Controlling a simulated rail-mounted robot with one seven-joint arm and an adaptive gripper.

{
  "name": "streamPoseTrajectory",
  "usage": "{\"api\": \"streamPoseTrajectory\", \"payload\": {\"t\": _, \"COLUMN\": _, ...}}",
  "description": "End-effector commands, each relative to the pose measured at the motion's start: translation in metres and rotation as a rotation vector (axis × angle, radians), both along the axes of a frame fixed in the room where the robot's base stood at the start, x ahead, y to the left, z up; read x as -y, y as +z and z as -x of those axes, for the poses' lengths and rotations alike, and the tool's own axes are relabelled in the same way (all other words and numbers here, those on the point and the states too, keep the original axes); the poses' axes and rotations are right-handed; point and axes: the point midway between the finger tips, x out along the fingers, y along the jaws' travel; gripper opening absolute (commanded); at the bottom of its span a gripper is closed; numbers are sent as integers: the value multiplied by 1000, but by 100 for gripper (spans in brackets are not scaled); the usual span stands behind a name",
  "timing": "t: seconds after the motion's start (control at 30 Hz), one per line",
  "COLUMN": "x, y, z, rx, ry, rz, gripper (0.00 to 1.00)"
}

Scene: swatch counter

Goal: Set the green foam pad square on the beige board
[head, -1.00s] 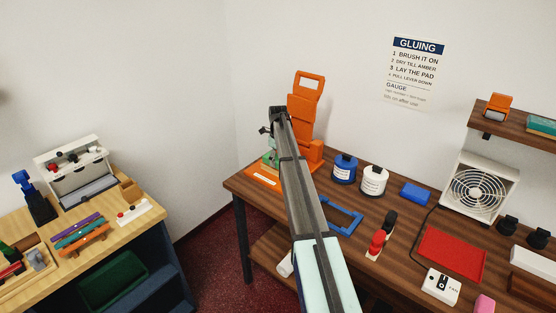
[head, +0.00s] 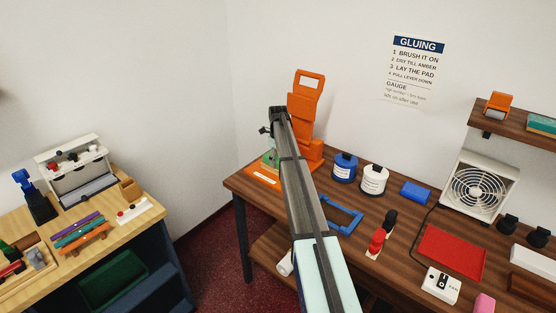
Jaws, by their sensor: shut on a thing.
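The green foam pad (head: 270,158) shows as a small green patch at the foot of the orange lever press (head: 304,110), left of my arm. My gripper (head: 273,146) is at the far end of my arm, just above this patch, and shut on the pad. My arm hides the fingertips and most of the pad. A thin pale strip under the green may be the beige board; I cannot tell whether pad and board touch or are square.
A blue jar (head: 344,168), a white jar (head: 373,180) and a blue frame (head: 345,214) are right of my arm. A red tray (head: 451,254) and a white fan (head: 478,188) stand farther right. A pale bench (head: 148,213) is at left.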

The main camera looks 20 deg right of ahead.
Motion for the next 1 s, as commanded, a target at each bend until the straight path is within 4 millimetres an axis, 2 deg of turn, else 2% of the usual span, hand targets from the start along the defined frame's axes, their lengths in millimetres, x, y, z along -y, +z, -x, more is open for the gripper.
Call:
{"api": "streamPoseTrajectory", "payload": {"t": 0.03, "x": 0, "y": 0, "z": 0, "rx": 0, "ry": 0, "rz": 0, "gripper": 69}}
{"api": "streamPoseTrajectory", "payload": {"t": 0.1, "x": 0, "y": 0, "z": 0, "rx": 0, "ry": 0, "rz": 0, "gripper": 94}}
{"api": "streamPoseTrajectory", "payload": {"t": 0.13, "x": 0, "y": 0, "z": 0, "rx": 0, "ry": 0, "rz": 0, "gripper": 95}}
{"api": "streamPoseTrajectory", "payload": {"t": 0.57, "x": 0, "y": 5, "z": 0, "rx": 0, "ry": 0, "rz": 0, "gripper": 95}}
{"api": "streamPoseTrajectory", "payload": {"t": 0.77, "x": 0, "y": 32, "z": -1, "rx": 3, "ry": 0, "rz": 1, "gripper": 95}}
{"api": "streamPoseTrajectory", "payload": {"t": 1.0, "x": 0, "y": 78, "z": -1, "rx": 3, "ry": 0, "rz": 1, "gripper": 95}}
